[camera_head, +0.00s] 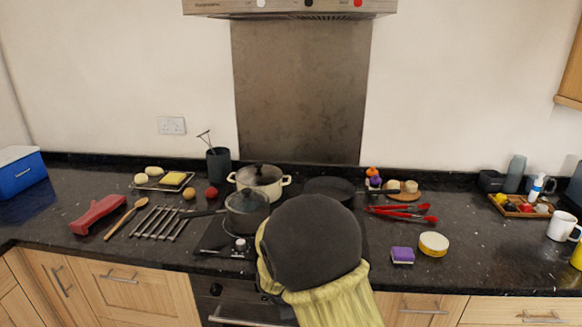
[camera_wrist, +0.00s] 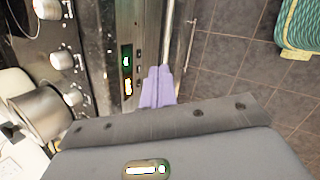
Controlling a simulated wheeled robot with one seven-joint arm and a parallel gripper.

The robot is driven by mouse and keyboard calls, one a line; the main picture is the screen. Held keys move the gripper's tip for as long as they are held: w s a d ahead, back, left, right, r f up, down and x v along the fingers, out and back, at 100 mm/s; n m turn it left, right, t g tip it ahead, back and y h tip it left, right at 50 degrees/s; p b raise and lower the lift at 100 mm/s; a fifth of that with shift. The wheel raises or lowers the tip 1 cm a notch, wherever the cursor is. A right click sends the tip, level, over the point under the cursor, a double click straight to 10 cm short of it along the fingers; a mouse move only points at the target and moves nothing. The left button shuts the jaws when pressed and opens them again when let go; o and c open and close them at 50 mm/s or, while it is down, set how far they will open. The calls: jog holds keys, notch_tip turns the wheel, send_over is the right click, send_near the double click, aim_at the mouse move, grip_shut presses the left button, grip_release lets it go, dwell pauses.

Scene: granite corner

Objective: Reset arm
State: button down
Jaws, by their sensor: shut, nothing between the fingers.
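My gripper (camera_wrist: 159,72) shows in the wrist view as two pale purple fingers pressed together with nothing between them. It is in front of the oven front (camera_wrist: 125,30), with the oven's long handle (camera_wrist: 169,35) just beyond the fingertips. I cannot tell whether they touch. In the head view my arm rises in front of the hob, and its dark rounded part and yellowish section hide the gripper.
A grey saucepan (camera_head: 246,212), a cream pot (camera_head: 262,180) and a black frying pan (camera_head: 329,188) stand close to my arm. Red tongs (camera_head: 405,212), a purple sponge (camera_head: 402,255) and a yellow-sided round tub (camera_head: 433,244) lie right. A teal basket (camera_wrist: 300,25) stands on the tiled floor (camera_wrist: 235,65).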

jog(key=s+d+r+m+g+y+p, duration=0.1)
jog(key=s+d+r+m, duration=0.4)
jog(key=m, duration=0.5)
jog(key=s+d+r+m+g+y+p, duration=0.1)
jog(key=s+d+r+m+p, duration=0.1)
jog(key=s+d+r+m, duration=0.4)
jog(key=s+d+m, duration=0.3)
jog(key=s+m, duration=0.1)
jog(key=s, duration=0.2)
jog(key=shift+s+d, duration=0.25)
jog(key=shift+s, duration=0.05)
